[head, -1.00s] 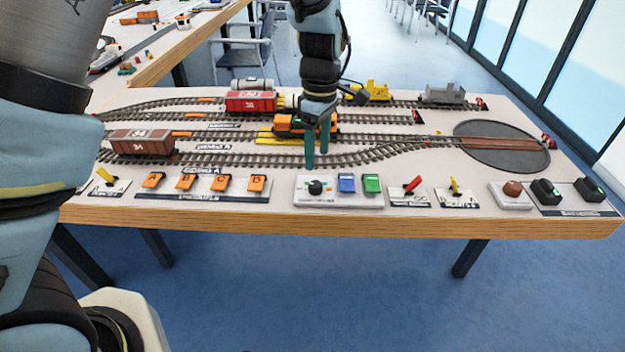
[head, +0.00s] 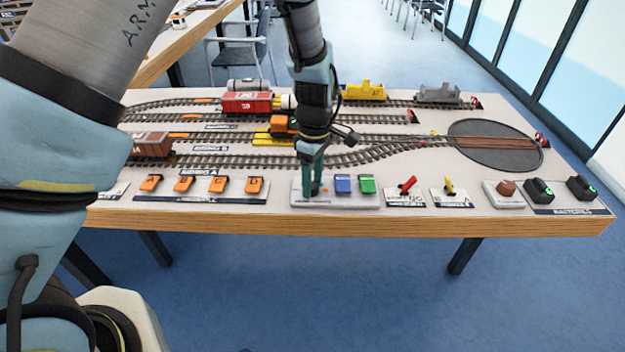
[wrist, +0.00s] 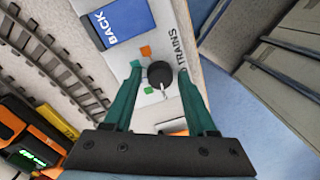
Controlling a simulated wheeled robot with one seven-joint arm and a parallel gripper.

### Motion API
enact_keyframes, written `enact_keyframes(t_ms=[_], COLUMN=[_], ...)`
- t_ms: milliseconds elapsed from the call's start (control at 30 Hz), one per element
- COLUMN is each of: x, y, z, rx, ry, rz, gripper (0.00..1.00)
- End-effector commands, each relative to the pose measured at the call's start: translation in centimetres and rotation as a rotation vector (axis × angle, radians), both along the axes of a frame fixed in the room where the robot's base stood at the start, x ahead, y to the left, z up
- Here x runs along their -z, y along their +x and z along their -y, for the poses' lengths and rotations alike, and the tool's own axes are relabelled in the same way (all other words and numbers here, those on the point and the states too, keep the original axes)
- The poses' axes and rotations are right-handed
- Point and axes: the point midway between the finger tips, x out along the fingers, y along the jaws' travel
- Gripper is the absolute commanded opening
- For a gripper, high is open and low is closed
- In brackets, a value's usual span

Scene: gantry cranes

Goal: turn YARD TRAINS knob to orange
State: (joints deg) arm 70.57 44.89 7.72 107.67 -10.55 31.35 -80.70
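The YARD TRAINS knob (wrist: 160,74) is a round black knob with a white pointer. In the wrist view the pointer faces down the picture, away from the orange square (wrist: 145,51). A small green square (wrist: 148,90) lies at the knob's lower left. The lettering beside it reads TRAINS. My gripper (wrist: 159,70) is open, with one teal finger on each side of the knob and narrow gaps showing. In the head view my gripper (head: 312,192) is down at the left end of the white panel (head: 335,205), and its fingers mostly hide the knob.
A blue button (head: 343,184), marked BACK in the wrist view, and a green button (head: 367,184) sit right of the knob. Orange switches (head: 184,184) are to the left. An orange locomotive (head: 283,124) stands on the tracks behind my gripper. Red (head: 407,184) and yellow (head: 449,187) levers are further right.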

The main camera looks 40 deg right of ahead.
Motion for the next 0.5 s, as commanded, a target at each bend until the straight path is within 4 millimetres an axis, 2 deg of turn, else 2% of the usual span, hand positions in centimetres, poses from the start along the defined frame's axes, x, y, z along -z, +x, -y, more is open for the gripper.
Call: enact_keyframes(t_ms=[67,400,500], x=[-0.01,-0.03,-0.04], y=[0.01,0.01,0.01], z=[0.0,0.01,0.01], rx=[0.0,0.0,0.0], ry=[0.0,0.0,0.0], rz=[0.0,0.0,0.0], gripper=[0.47,0.09,0.0])
